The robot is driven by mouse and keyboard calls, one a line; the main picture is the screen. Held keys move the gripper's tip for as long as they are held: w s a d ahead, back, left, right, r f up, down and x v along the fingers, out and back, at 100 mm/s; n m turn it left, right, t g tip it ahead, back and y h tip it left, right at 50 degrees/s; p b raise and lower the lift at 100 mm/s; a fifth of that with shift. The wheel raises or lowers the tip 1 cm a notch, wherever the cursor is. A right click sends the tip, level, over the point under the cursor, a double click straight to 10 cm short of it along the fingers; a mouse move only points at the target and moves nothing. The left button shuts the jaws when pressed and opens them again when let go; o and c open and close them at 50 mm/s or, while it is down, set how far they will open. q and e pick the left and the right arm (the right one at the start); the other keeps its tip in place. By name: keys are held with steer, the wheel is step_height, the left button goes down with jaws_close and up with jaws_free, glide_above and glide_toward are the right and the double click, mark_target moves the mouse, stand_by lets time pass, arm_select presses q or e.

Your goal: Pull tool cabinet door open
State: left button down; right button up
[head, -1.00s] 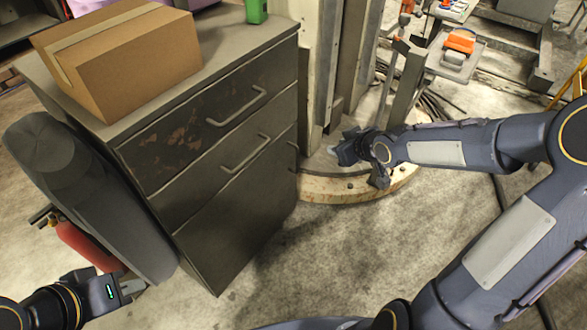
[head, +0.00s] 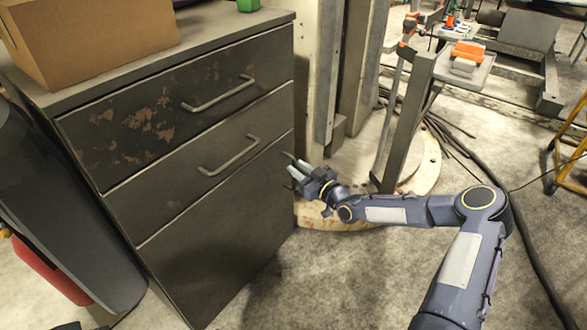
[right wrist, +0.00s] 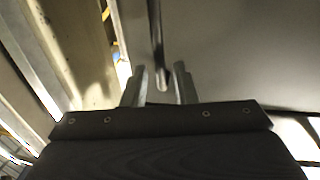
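The dark tool cabinet (head: 170,90) stands at the left in the head view, with two drawers above a plain lower door (head: 225,225). The door looks shut. Its handle (head: 288,156) is near the door's upper right edge, partly hidden by my right gripper (head: 294,175). In the right wrist view the handle (right wrist: 158,50) is a dark bar reaching down between the two fingers of my right gripper (right wrist: 161,82). The fingers are apart, with gaps beside the bar; no grip on it shows. My left gripper is not clearly in view.
A cardboard box (head: 90,35) sits on the cabinet top. The two drawer handles (head: 218,93) (head: 228,155) stick out above the door. A column with a round base (head: 425,165) stands to the right. The concrete floor (head: 330,275) before the door is clear.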

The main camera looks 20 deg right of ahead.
steer(key=shift+x, duration=1.4)
jaws_close()
